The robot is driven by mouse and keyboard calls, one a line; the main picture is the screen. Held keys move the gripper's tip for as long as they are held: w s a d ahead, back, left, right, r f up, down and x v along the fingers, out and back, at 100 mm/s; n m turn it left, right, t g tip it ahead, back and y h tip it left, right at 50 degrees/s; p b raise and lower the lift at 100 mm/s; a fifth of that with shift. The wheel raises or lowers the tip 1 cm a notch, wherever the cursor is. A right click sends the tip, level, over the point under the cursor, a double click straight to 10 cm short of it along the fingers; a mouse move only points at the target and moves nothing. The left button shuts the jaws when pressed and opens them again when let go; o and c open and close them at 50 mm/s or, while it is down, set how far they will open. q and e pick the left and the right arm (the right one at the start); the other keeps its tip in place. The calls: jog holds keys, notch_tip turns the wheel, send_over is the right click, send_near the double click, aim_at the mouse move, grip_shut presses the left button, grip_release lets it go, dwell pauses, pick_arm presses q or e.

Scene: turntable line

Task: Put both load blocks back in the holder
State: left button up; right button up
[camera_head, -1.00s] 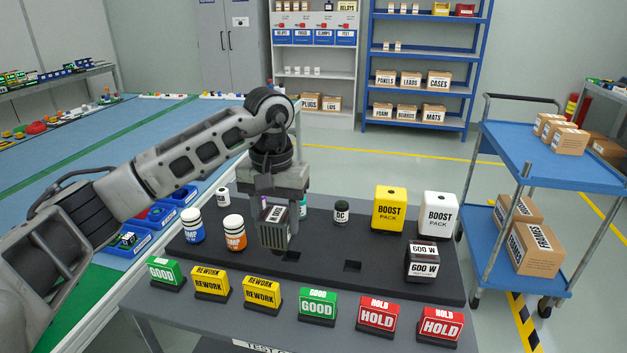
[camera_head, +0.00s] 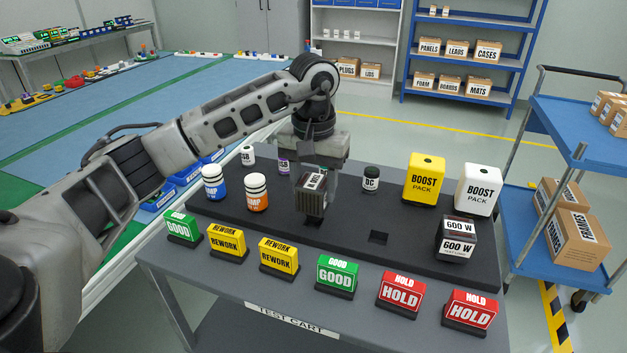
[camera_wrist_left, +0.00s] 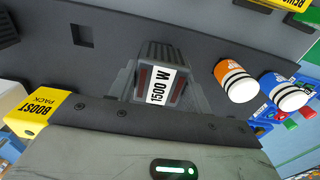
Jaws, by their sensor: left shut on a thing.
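My left gripper (camera_head: 318,172) points down over the black holder (camera_head: 345,240) and is shut on a dark ribbed load block (camera_head: 312,203). In the left wrist view this block shows a white 1500 W label (camera_wrist_left: 162,86). Its lower end is at the holder's left square slot, which it mostly hides; I cannot tell whether it has entered. The other square slot (camera_head: 378,237) is empty and also shows in the left wrist view (camera_wrist_left: 80,35). The 600 W load block (camera_head: 457,242) stands upright at the holder's right end, apart from the gripper. My right gripper is not in view.
Yellow (camera_head: 424,180) and white (camera_head: 478,190) boost packs stand behind right. Blue (camera_head: 213,183) and orange (camera_head: 256,193) capped jars stand left; a small DC jar (camera_head: 370,180) stands behind. Several GOOD, REWORK and HOLD signs line the cart's front edge.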

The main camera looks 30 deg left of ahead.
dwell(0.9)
pick_arm(q)
jog(key=shift+f+b, duration=0.4)
jog(key=shift+f, duration=0.1)
dwell(0.3)
jog(key=shift+f+b, duration=0.6)
jog(key=shift+f, duration=0.2)
jog(key=o, duration=1.4)
jog(key=shift+f, duration=0.1)
